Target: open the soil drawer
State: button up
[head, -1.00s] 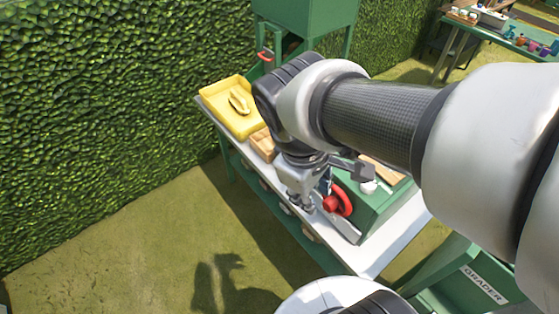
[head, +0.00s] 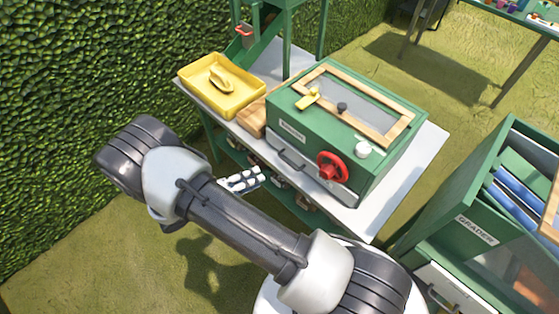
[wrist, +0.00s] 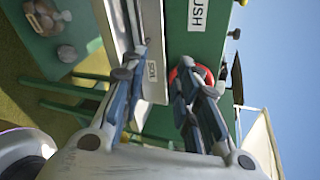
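My gripper (head: 243,180) is in front of the box and beyond the table's front edge, apart from the handle. In the wrist view my gripper (wrist: 160,62) has its fingers spread, with the label between them and nothing held. The handle is not clear there.
A red handwheel (head: 332,168) sticks out of the box front, right of the handle. A yellow tray (head: 220,86) and wooden block (head: 253,117) stand left of the box. A green cabinet (head: 470,215) stands at the right. Grass in front of the table is open.

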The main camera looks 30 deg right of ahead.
notch_tip(320, 180, down, 6)
jog(key=a+n+t, duration=0.1)
jog(key=n+t, duration=0.1)
jog(key=n, duration=0.3)
jog(key=x, duration=0.5)
jog(key=b+x, duration=0.1)
jog(key=x, duration=0.5)
jog(key=r+b+x, duration=0.1)
jog(key=x, duration=0.5)
jog(key=shift+d, duration=0.1)
grip_shut()
